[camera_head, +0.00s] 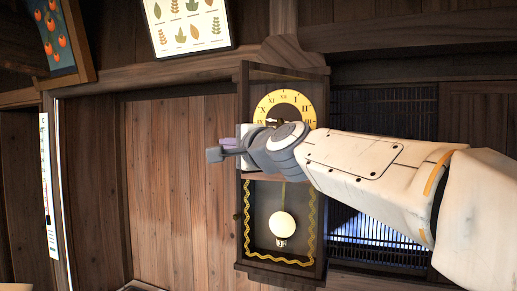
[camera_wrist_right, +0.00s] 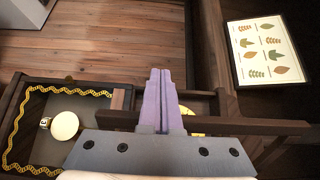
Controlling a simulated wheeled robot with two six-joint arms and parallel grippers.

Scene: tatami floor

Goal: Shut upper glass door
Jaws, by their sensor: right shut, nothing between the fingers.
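A wooden wall clock has a round yellow dial (camera_head: 284,103) in its upper part and a white pendulum (camera_head: 283,226) in its lower part. The upper door's dark frame (camera_head: 242,100) shows nearly edge-on at the clock's left side and seems to stand out from the case. In the right wrist view a wooden bar (camera_wrist_right: 265,127), apparently this frame, passes behind my gripper. My right gripper (camera_head: 216,154) is shut and empty, pointing left past the clock's left edge. It also shows in the wrist view (camera_wrist_right: 160,85). My arm hides the lower dial; contact cannot be told. My left gripper is out of view.
A leaf poster (camera_head: 190,25) hangs above left, with a framed fruit picture (camera_head: 55,35) farther left. Plank wall panels (camera_head: 175,190) lie left of the clock, with open space before them. A dark lattice (camera_head: 385,110) is at right, behind my arm.

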